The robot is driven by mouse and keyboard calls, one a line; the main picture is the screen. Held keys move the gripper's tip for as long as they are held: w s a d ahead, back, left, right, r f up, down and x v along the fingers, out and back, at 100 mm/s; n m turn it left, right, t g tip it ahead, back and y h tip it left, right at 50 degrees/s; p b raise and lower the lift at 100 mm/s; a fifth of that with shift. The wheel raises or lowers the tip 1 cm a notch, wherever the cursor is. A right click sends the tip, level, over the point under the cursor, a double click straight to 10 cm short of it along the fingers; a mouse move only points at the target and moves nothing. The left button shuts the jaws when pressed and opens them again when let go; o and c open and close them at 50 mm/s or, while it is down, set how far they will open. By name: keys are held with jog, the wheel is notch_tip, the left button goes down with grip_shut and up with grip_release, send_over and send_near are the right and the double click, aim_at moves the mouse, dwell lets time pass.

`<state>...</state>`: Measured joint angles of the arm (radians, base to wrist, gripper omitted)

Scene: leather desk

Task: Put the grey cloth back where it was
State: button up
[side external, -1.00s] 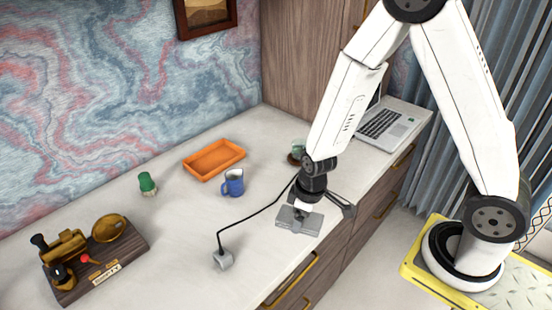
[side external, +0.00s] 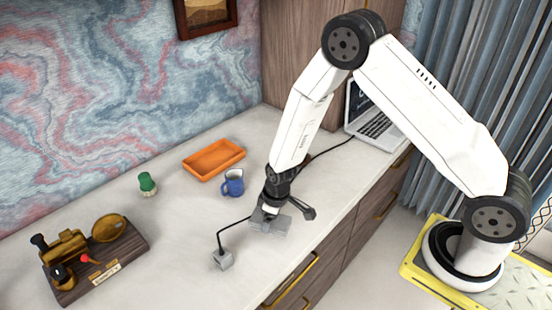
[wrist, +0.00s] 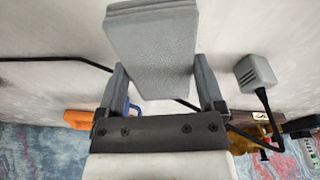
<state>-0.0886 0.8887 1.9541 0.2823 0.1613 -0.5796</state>
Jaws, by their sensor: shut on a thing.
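The grey cloth (wrist: 152,45) is a folded, flat rectangular piece. In the wrist view it lies between the two fingers of my gripper (wrist: 160,92), which is shut on it. In the side view the cloth (side external: 281,226) shows beneath my gripper (side external: 268,213), low over the front part of the desk. I cannot tell whether the cloth touches the desk top.
A grey cube (side external: 223,259) with a black cable stands just left of the cloth. A laptop (side external: 372,124) is at right, a wooden stand (side external: 128,252) at left.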

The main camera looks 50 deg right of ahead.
jog(key=shift+w+f, duration=0.25)
jog(key=shift+f, duration=1.65)
jog(key=shift+f, duration=0.1)
jog(key=o, duration=0.8)
jog(key=r, duration=0.7)
jog(key=s+r, duration=0.1)
jog(key=r, duration=0.2)
jog(key=shift+s+d+r, duration=0.1)
jog(key=shift+d+r, duration=0.05)
jog(key=shift+d, duration=0.1)
jog(key=shift+s+d+r, duration=0.1)
jog(key=shift+s+r, duration=0.1)
jog(key=shift+r, duration=0.75)
